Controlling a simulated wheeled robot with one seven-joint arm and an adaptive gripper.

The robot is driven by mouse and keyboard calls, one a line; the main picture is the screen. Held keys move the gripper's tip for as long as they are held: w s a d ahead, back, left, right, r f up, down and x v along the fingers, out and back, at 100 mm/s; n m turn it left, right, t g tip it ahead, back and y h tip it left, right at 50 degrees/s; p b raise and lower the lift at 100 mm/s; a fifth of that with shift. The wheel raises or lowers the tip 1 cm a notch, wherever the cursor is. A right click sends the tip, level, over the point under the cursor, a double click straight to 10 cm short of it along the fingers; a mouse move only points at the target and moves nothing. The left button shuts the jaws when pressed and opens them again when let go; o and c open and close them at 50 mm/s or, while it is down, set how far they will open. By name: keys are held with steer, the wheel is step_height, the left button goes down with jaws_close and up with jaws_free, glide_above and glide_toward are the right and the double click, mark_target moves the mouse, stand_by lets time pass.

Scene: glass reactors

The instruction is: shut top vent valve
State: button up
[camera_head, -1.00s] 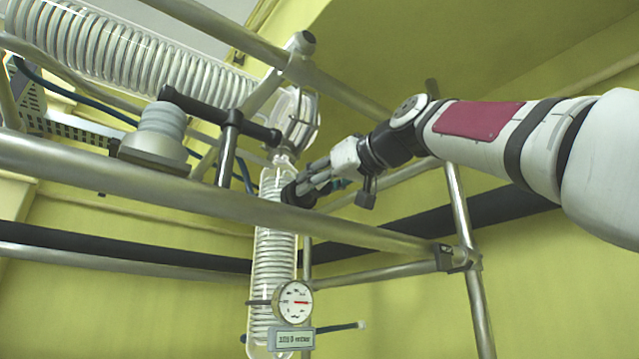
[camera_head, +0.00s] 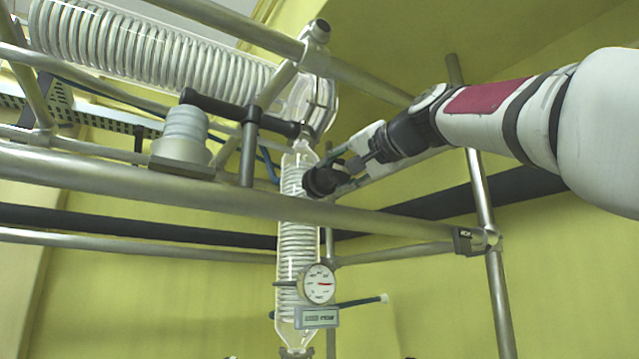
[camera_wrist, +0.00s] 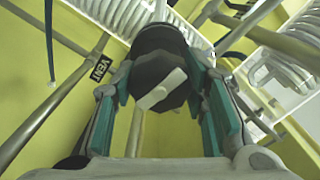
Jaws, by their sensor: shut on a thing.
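The vent valve has a dark faceted knob (camera_wrist: 158,82) with a white bar on its face, slanted in the wrist view. In the head view the dark knob (camera_head: 320,181) sticks out to the right of the upright glass coil column (camera_head: 298,240). A black tag reading VENT (camera_wrist: 99,68) shows left of the knob. My gripper (camera_wrist: 163,75) has its teal-padded fingers on either side of the knob and is shut on it. In the head view my gripper (camera_head: 352,166) reaches in from the right. The valve's inner parts are hidden behind the knob.
A metal rail (camera_head: 200,192) crosses in front of the column. A round gauge (camera_head: 318,284) and a small display (camera_head: 316,317) sit lower on it. A large horizontal coil condenser (camera_head: 150,60) lies at upper left. An upright post (camera_head: 490,260) stands at right.

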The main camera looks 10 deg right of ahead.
steer(key=m+p, duration=0.2)
steer(key=m, duration=0.2)
steer(key=shift+s+d+f+m, duration=0.1)
steer(key=shift+m, duration=0.2)
steer(key=m+p, duration=0.1)
steer(key=m, duration=0.2)
steer(key=shift+m, duration=0.3)
steer(key=m+p, duration=0.1)
steer(key=m, duration=0.2)
steer(key=shift+f+m, duration=0.1)
steer(key=shift+m, duration=0.2)
steer(key=m, duration=0.4)
steer(key=shift+m, duration=0.3)
steer(key=m, duration=1.1)
steer(key=shift+f+m, duration=0.1)
steer(key=shift+m, duration=2.1)
steer(key=shift+a, duration=0.2)
